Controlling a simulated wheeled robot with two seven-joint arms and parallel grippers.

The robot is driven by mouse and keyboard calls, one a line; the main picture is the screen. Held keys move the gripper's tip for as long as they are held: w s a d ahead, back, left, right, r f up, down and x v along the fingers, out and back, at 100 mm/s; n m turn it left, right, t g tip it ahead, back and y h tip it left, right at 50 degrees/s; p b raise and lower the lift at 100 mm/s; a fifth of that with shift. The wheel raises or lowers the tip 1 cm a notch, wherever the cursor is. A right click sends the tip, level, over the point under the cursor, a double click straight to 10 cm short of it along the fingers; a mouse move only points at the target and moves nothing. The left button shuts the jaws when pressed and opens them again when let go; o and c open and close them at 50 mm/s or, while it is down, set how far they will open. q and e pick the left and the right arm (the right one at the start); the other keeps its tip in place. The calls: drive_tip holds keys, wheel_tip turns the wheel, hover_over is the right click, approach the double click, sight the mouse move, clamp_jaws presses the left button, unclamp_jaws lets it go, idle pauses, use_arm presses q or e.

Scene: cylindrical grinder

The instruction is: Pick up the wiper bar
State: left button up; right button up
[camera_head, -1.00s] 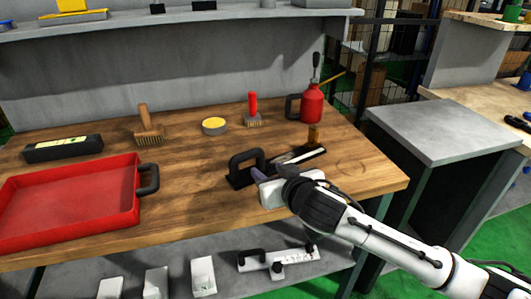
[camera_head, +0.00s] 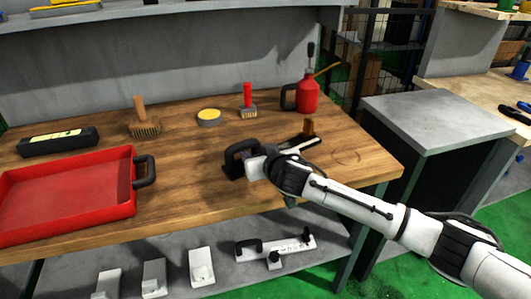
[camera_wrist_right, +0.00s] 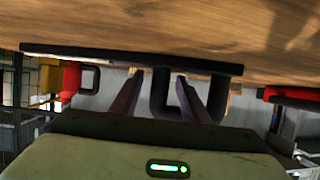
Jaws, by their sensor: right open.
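The wiper bar (camera_head: 236,172) is a long black bar with a black loop handle, lying on the wooden workbench. In the head view my right gripper (camera_head: 248,159) is at the handle and its wrist covers much of the bar. In the right wrist view the bar (camera_wrist_right: 80,53) runs across the top, with the loop handle (camera_wrist_right: 217,98) hanging down in the picture. My right gripper (camera_wrist_right: 158,80) is open; its fingers lie on either side of one leg of the loop, one finger showing inside the loop. Contact cannot be told. My left gripper is not in view.
A red tray (camera_head: 70,205) stands at the left, a black box (camera_head: 58,142) behind it. Brushes (camera_head: 143,126) (camera_head: 247,102), a yellow-topped tin (camera_head: 208,117) and a red oil can (camera_head: 308,95) stand towards the back.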

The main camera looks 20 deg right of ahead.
clamp_jaws()
drive_tip(key=shift+w+r, duration=0.1)
drive_tip(key=shift+r, duration=0.1)
